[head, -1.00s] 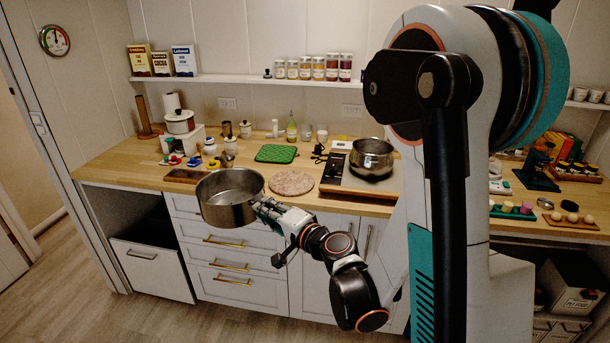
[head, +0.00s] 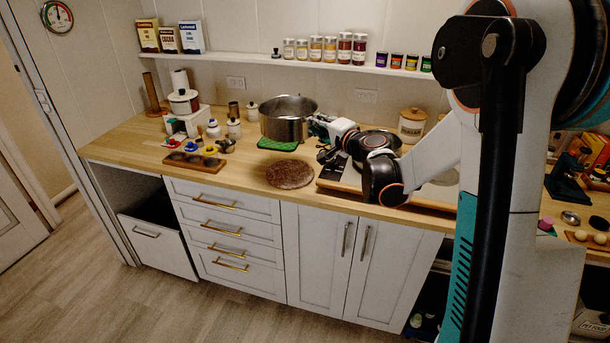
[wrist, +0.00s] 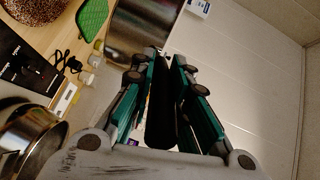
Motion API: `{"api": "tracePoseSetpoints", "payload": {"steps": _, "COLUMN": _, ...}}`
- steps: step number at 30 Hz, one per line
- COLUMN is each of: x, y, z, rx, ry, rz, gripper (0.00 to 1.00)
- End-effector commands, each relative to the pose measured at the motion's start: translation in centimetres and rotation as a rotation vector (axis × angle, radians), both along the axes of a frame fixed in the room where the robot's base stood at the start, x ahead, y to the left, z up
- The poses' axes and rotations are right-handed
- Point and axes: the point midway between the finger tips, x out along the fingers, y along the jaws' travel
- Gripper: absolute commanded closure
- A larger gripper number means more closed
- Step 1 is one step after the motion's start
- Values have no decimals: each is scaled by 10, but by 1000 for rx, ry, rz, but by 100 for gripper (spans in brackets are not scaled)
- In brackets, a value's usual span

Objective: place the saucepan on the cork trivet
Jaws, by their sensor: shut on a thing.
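The steel saucepan (head: 287,122) is in my gripper (head: 316,124), to the right of the pan. It hangs upright over the back of the counter, just behind the green mat. In the wrist view the saucepan's wall (wrist: 140,32) shows beyond my fingers (wrist: 158,75), which are shut on its dark handle. The round brown cork trivet (head: 289,174) lies bare on the counter near the front edge, in front of the green mat. A piece of it shows in the wrist view (wrist: 30,12). I cannot tell the exact gap under the saucepan.
A green mat (head: 278,145) lies behind the trivet. A hob (head: 335,177) with another steel pan (wrist: 28,142) stands to the right, partly hidden by my arm. Small bottles (head: 213,129) and a wooden tray (head: 194,162) are to the left. A jar shelf (head: 300,62) runs above.

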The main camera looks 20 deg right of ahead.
Motion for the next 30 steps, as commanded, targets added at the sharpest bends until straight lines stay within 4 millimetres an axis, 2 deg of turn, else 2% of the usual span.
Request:
{"api": "tracePoseSetpoints", "payload": {"steps": 3, "x": 0, "y": 0, "z": -29, "rx": 1, "ry": -1, "rz": 0, "gripper": 100}}
{"api": "tracePoseSetpoints", "payload": {"steps": 15, "x": 0, "y": 0, "z": -114, "rx": 1, "ry": -1, "rz": 0, "gripper": 100}}
{"api": "tracePoseSetpoints", "payload": {"steps": 19, "x": 0, "y": 0, "z": -131, "rx": 2, "ry": -1, "rz": 0, "gripper": 100}}
{"api": "tracePoseSetpoints", "payload": {"steps": 26, "x": 0, "y": 0, "z": -142, "rx": 1, "ry": -1, "rz": 0, "gripper": 100}}
{"api": "tracePoseSetpoints", "payload": {"steps": 30, "x": -1, "y": 1, "z": -156, "rx": 1, "ry": -1, "rz": 0, "gripper": 100}}
